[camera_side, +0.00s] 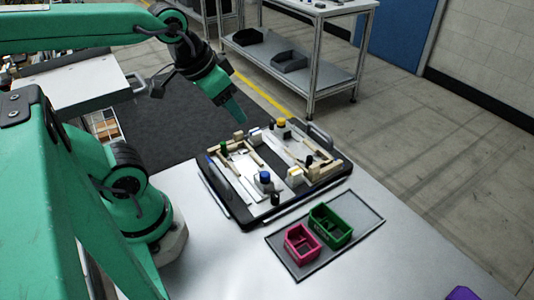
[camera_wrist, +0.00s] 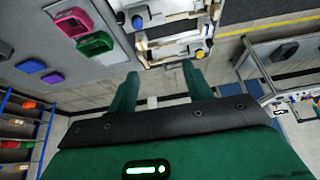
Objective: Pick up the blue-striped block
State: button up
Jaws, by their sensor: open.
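A small upright piece with a blue top (camera_side: 265,177) stands on the near part of the black pallet (camera_side: 243,217). A blue top also shows in the wrist view (camera_wrist: 137,22). Stripes are too small to make out, so I cannot tell for sure whether this is the blue-striped block. A thin blue mark also shows at the pallet's left edge. My gripper (camera_side: 234,111) is above and beyond the pallet's far left side, apart from the pieces. In the wrist view my gripper (camera_wrist: 158,80) has its two fingers spread, with nothing held between them.
The pallet carries pale wooden fixtures, a yellow-topped piece (camera_side: 281,122) and a green-topped piece (camera_side: 223,147). A pink bin (camera_side: 301,243) and a green bin (camera_side: 330,225) stand on a flat tray (camera_side: 370,222) in front. A purple object (camera_side: 463,293) lies at the table's near right.

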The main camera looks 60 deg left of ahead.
jog(key=w+a+f+g, duration=0.35)
jog(key=w+a, duration=0.25)
jog(key=w, duration=0.2)
jog(key=g, duration=0.2)
send_over(255, 131)
jog(key=f, duration=0.9)
jog(key=shift+d+f, duration=0.1)
jog(key=shift+d, duration=0.15)
jog(key=shift+w+a+f, duration=0.1)
jog(key=shift+a+f, duration=0.2)
jog(key=shift+f, duration=0.1)
jog(key=shift+d+f, duration=0.1)
jog(key=shift+f, duration=3.8)
jog(key=c, duration=1)
